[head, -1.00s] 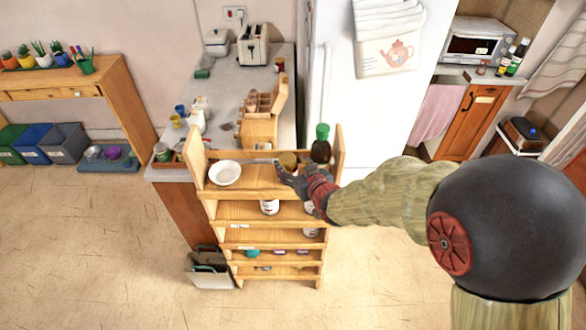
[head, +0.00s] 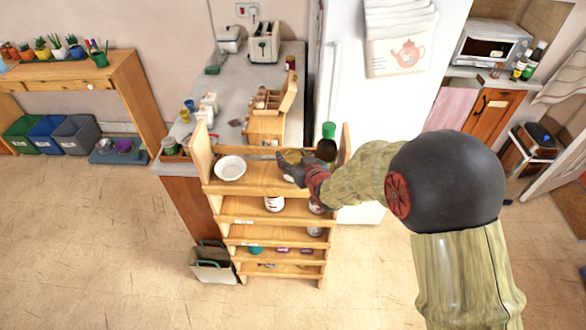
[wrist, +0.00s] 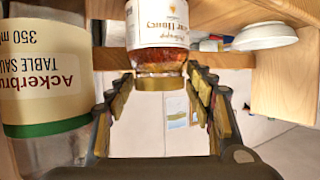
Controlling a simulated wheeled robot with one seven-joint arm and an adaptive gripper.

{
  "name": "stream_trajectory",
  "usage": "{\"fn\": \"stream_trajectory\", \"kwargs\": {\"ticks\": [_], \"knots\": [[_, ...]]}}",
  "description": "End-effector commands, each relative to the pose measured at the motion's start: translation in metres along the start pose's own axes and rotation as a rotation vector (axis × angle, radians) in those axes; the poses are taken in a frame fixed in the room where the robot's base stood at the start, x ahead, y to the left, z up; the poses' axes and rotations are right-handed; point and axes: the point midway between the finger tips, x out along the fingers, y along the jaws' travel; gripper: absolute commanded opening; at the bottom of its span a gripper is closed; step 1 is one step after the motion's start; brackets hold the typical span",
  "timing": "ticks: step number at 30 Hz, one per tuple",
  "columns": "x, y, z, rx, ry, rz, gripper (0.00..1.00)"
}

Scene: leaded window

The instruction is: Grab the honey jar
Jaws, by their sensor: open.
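The honey jar (wrist: 158,25) shows upside down in the wrist view, with a white label, amber contents and a gold lid (wrist: 160,84). It is straight ahead, between the fingertip ends of my gripper (wrist: 160,76). The fingers are spread on either side, with no clear grip on it. In the head view my gripper (head: 287,167) is over the top shelf, and the jar's yellowish lid (head: 292,155) shows just behind it. The jar's lower part is hidden there by my gripper.
A white bowl (head: 230,168) sits at the left of the wooden shelf unit's top (head: 250,186). A green-capped bottle (head: 328,131) and a dark-topped one (head: 326,150) stand right of the jar.

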Motion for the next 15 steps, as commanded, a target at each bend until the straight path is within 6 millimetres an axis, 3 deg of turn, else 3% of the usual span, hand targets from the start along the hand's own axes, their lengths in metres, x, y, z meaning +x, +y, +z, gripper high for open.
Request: {"fn": "stream_trajectory", "kwargs": {"ticks": [5, 15], "knots": [[-0.0001, 0.0002, -0.0004, 0.000, 0.000, 0.000, 0.53], [-0.0003, 0.0004, -0.0003, 0.000, 0.000, 0.001, 0.34]]}}
